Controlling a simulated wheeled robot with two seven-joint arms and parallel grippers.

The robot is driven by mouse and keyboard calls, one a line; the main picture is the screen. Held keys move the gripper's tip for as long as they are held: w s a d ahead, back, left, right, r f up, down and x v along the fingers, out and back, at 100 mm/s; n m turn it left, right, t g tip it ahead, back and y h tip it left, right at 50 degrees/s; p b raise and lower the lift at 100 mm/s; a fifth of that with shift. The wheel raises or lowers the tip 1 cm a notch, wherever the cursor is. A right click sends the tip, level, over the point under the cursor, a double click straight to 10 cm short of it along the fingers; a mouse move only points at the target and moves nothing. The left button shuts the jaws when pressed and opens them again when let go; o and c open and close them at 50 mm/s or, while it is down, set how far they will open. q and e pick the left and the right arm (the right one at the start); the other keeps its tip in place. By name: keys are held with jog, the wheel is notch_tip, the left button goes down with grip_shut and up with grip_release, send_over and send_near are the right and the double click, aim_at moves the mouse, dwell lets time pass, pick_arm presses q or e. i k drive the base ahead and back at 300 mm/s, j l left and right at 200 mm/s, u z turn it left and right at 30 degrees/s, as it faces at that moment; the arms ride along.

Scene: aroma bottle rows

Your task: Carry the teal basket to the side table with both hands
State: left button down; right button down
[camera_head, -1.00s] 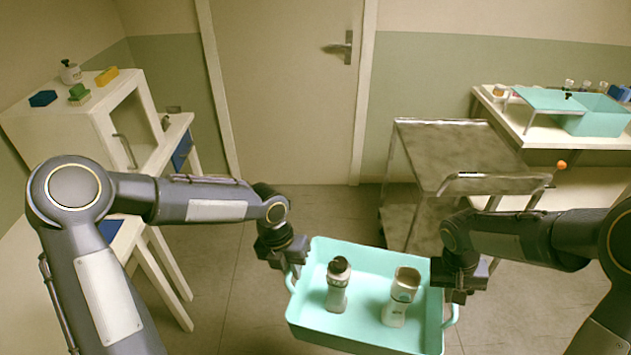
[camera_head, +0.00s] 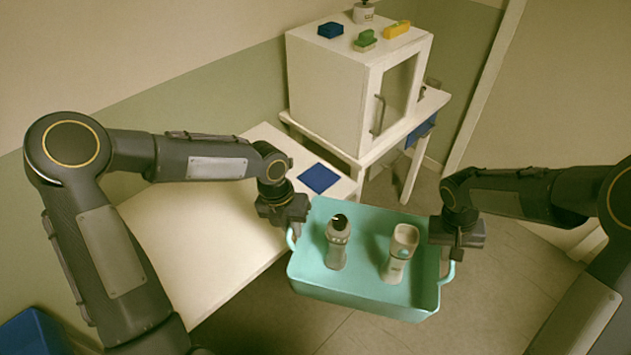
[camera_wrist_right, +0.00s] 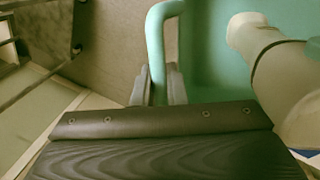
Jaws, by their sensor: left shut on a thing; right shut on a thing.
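The teal basket (camera_head: 365,290) hangs level in the air between my two grippers in the head view. Two white bottles stand in it: one with a dark cap (camera_head: 337,243) on the left, one with an open-looking top (camera_head: 400,254) on the right. My left gripper (camera_head: 292,225) is shut on the basket's left handle. My right gripper (camera_head: 448,250) is shut on the right handle. In the right wrist view, the handle (camera_wrist_right: 156,50) passes between the fingers. A white table (camera_head: 205,255) with a blue mat (camera_head: 318,178) lies left of and behind the basket.
A white cabinet (camera_head: 335,90) with a blue box, a green item and a yellow item on top stands on another table at the back. A blue bin (camera_head: 35,335) is at the lower left. Open floor (camera_head: 350,335) lies below the basket.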

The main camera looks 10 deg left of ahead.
aim_at(215, 210)
jog(key=i+j+u, duration=0.1)
jog(key=i+u, duration=0.15)
jog(key=u, duration=0.2)
jog(key=i+u, duration=0.2)
jog(key=u, duration=0.3)
jog(key=i+l+u, duration=0.15)
jog(key=u, duration=0.3)
jog(key=i+l+u, duration=0.2)
jog(key=u, duration=0.25)
jog(key=i+l, duration=0.05)
jog(key=i, duration=0.05)
